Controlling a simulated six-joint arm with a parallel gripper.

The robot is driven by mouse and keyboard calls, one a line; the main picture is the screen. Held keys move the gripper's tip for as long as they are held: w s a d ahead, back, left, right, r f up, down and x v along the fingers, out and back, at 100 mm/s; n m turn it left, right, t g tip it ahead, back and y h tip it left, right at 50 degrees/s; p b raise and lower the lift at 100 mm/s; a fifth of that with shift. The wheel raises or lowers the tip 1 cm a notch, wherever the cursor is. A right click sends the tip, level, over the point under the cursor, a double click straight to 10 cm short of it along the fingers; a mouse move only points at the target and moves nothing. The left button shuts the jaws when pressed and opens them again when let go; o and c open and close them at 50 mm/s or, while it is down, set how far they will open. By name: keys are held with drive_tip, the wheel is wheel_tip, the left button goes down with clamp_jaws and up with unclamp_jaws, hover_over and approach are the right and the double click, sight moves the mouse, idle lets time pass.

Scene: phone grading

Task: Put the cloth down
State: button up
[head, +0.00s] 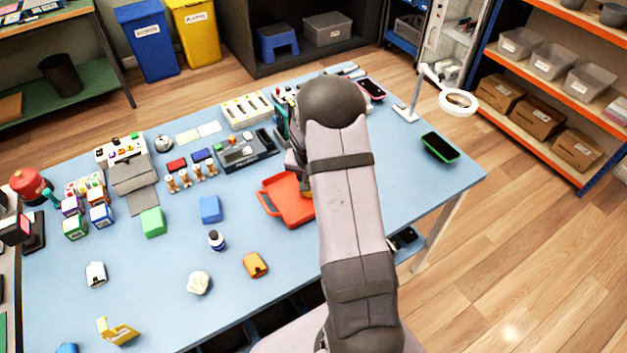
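My arm reaches over the blue table (300,240) and covers much of its middle. Only a dark edge of my gripper (294,160) shows, left of the arm and above the red tray (272,207). Its fingertips are hidden, so I cannot tell whether it is open or holds anything. I see no cloth that I can name for sure. A small pale crumpled piece (199,283) lies at the front of the table, but I cannot tell if it is cloth.
A blue block (210,209), a small bottle (217,240) and an orange item (255,264) stand left of the arm. A black device (246,152) lies behind the tray. A phone (440,147) and a magnifier lamp (458,102) are at right. The table's front right is fairly clear.

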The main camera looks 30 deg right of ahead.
drive_tip(key=shift+f, duration=0.15)
drive_tip(key=o, duration=1)
drive_tip(key=shift+o, duration=0.2)
drive_tip(key=shift+r, duration=0.45)
drive_tip(key=b+v, duration=0.2)
drive_tip(key=v, duration=0.9)
drive_tip(key=s+a+n+g+y, duration=0.2)
drive_tip(key=s+a+n, duration=0.7)
drive_tip(key=s+a, duration=0.8)
drive_tip(key=s, duration=0.4)
drive_tip(key=shift+s+f, duration=0.2)
drive_tip(key=shift+f, duration=0.2)
